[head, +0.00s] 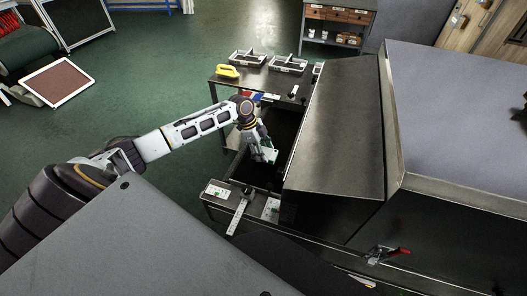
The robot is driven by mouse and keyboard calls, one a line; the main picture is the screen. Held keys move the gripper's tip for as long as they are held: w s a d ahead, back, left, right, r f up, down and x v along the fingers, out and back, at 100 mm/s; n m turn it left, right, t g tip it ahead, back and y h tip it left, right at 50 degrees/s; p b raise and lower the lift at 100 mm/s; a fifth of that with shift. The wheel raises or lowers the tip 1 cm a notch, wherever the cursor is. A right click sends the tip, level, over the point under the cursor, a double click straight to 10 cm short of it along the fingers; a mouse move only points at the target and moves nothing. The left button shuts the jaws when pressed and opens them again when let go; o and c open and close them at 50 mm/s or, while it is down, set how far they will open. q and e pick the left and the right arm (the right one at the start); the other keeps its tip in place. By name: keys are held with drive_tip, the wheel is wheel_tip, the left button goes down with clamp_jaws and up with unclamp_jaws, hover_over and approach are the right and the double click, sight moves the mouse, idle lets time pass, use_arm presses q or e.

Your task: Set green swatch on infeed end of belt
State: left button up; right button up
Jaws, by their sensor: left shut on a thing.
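My left arm reaches in from the left, and my left gripper (265,155) is over the dark belt (256,174) at the open end of the tunnel dryer (335,125). The gripper is shut on a small pale green piece, the green swatch (271,155), which is small and partly hidden by the fingers. I cannot tell whether the swatch touches the belt. The belt runs right, under the dryer's metal hood. My right gripper is not in view.
A front metal ledge (232,210) carries white cards with green marks and a pale ruler-like strip (238,214). A red-handled lever (388,253) is on the dryer's front.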

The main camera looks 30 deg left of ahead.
use_arm(q)
drive_tip(key=shift+s+f, duration=0.1)
drive_tip(key=shift+f, duration=0.3)
drive_tip(key=shift+s+d+f, duration=0.1)
drive_tip(key=shift+s+f, duration=0.15)
drive_tip(key=shift+f, duration=0.15)
drive_tip(key=o, duration=1)
drive_tip(key=shift+w+f, duration=0.1)
drive_tip(key=shift+w, duration=0.1)
drive_tip(key=shift+w+r, duration=0.1)
drive_tip(key=shift+r, duration=0.15)
drive_tip(key=shift+r, duration=0.15)
drive_tip(key=shift+r, duration=0.6)
drive_tip(key=w+v, duration=0.1)
drive_tip(key=v, duration=1.1)
drive_tip(key=shift+s, duration=0.45)
